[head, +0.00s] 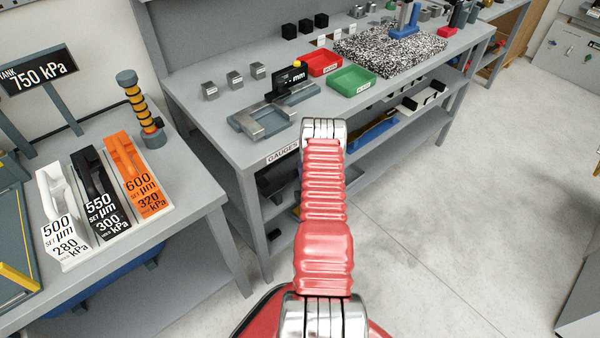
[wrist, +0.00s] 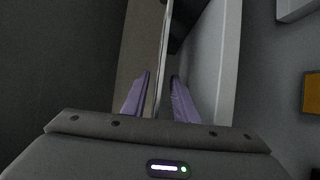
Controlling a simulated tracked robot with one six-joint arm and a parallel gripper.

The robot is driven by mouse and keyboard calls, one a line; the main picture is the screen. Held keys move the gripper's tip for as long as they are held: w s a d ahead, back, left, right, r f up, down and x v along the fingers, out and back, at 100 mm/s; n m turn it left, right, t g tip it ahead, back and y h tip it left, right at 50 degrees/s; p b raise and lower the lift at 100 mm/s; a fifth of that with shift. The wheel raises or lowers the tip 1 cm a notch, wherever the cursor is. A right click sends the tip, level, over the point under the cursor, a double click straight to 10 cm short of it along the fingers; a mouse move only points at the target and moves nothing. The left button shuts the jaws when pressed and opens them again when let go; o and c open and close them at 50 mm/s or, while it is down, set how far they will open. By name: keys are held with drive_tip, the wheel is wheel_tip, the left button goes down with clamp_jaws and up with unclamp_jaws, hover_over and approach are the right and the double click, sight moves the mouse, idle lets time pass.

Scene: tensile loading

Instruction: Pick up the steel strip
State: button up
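In the wrist view, a thin, bright strip (wrist: 164,40), seen nearly edge-on, runs from the top of the picture down between my fingers; it looks like the steel strip. My gripper (wrist: 160,75) has its two purple fingers on either side of it, with narrow gaps seeming to show, so it looks open around the strip. Contact is hard to judge in the dim picture. In the head view my red arm reaches forward, and its end with the gripper is hidden. I cannot make out the strip there.
White (head: 65,215), black (head: 100,195) and orange (head: 136,175) labelled blocks stand on the left table. The floor at right is clear.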

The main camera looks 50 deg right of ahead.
drive_tip(key=shift+c, duration=0.3)
clamp_jaws()
drive_tip(key=shift+f, duration=0.1)
idle(1.2)
